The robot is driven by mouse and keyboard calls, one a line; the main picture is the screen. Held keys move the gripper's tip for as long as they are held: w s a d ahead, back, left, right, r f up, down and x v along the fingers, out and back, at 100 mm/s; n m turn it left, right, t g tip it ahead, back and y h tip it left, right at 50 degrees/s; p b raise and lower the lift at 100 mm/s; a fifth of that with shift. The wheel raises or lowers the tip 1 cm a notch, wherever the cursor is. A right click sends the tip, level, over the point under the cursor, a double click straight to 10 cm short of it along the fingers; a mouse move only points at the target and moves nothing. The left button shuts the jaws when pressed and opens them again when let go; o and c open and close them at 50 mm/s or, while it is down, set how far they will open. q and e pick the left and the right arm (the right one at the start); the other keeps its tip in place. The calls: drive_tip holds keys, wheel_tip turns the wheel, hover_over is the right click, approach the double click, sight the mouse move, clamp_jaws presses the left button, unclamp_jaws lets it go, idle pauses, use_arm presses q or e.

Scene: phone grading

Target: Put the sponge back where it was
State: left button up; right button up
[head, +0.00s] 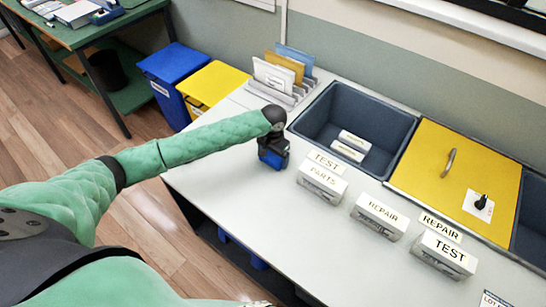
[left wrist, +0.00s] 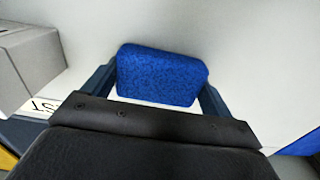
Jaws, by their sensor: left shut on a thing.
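The blue sponge (left wrist: 162,76) is a speckled block between the two dark fingers of my left gripper (left wrist: 158,90) in the left wrist view. In the head view my left gripper (head: 272,158) points down at the left part of the light worktop, and the blue of the sponge (head: 271,160) shows low between its fingers. The gripper is shut on the sponge. The sponge is at or just above the worktop; I cannot tell whether it touches. No marked place for the sponge is clear in these views. My right gripper does not show.
White boxes labelled PARTS (head: 322,184), REPAIR (head: 380,216) and TEST (head: 444,255) stand right of the gripper. Behind are a dark bin (head: 318,108) with two small boxes, a yellow lid (head: 455,160) and a file rack (head: 285,94). The front worktop (head: 300,240) is clear.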

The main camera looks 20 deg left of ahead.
sight(273, 156)
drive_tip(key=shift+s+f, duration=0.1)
use_arm(q)
drive_tip(key=o, duration=0.9)
drive_tip(key=shift+f, duration=0.1)
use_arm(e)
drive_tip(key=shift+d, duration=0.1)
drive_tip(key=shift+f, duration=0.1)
use_arm(q)
drive_tip(key=shift+r, duration=0.45)
wheel_tip(273, 156, up, 11)
drive_tip(key=b, duration=0.4)
drive_tip(key=shift+r, duration=0.2)
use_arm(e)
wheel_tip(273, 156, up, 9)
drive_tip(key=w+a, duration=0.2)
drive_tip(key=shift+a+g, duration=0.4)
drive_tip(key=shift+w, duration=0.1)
use_arm(q)
drive_tip(key=shift+s+f, duration=0.1)
